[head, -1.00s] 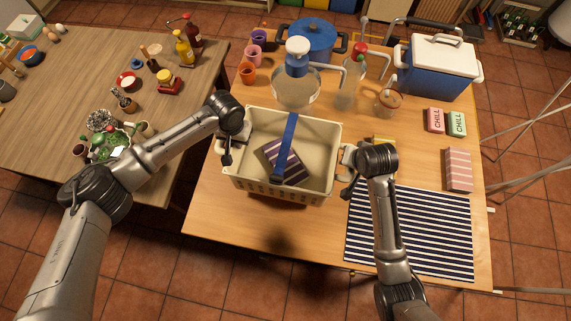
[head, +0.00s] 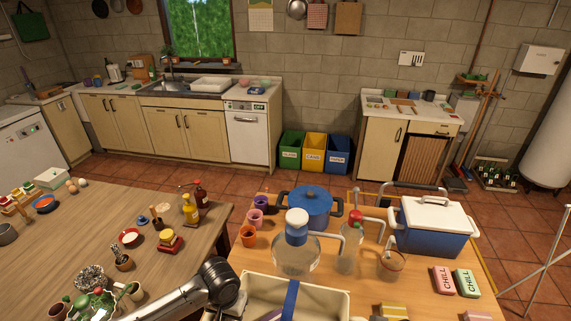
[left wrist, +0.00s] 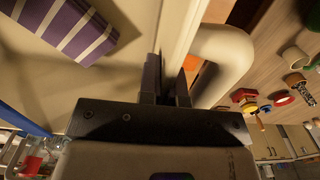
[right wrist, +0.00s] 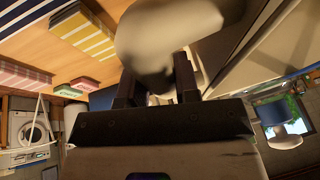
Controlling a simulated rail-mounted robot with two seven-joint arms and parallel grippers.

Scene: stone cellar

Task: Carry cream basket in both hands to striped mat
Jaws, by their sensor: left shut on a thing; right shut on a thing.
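The cream basket (head: 325,303) is cut off by the bottom edge of the head view, with a blue strap (head: 291,298) across it. In the left wrist view a purple-and-white striped item (left wrist: 70,28) lies inside it. My left gripper (head: 240,305) is shut on the basket's left handle (left wrist: 228,55); its fingers also show in the left wrist view (left wrist: 165,80). My right gripper (right wrist: 157,85) is shut on the right handle (right wrist: 160,40) and is outside the head view. A corner of the navy-and-white striped mat (right wrist: 25,10) shows in the right wrist view.
Behind the basket stand a glass drink jar (head: 297,255), a blue pot (head: 308,205), a small jar (head: 391,265) and a blue-white cooler (head: 432,228). Chill packs (head: 455,281) and a yellow striped packet (right wrist: 83,33) lie to the right. A cluttered wooden table (head: 75,235) stands left.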

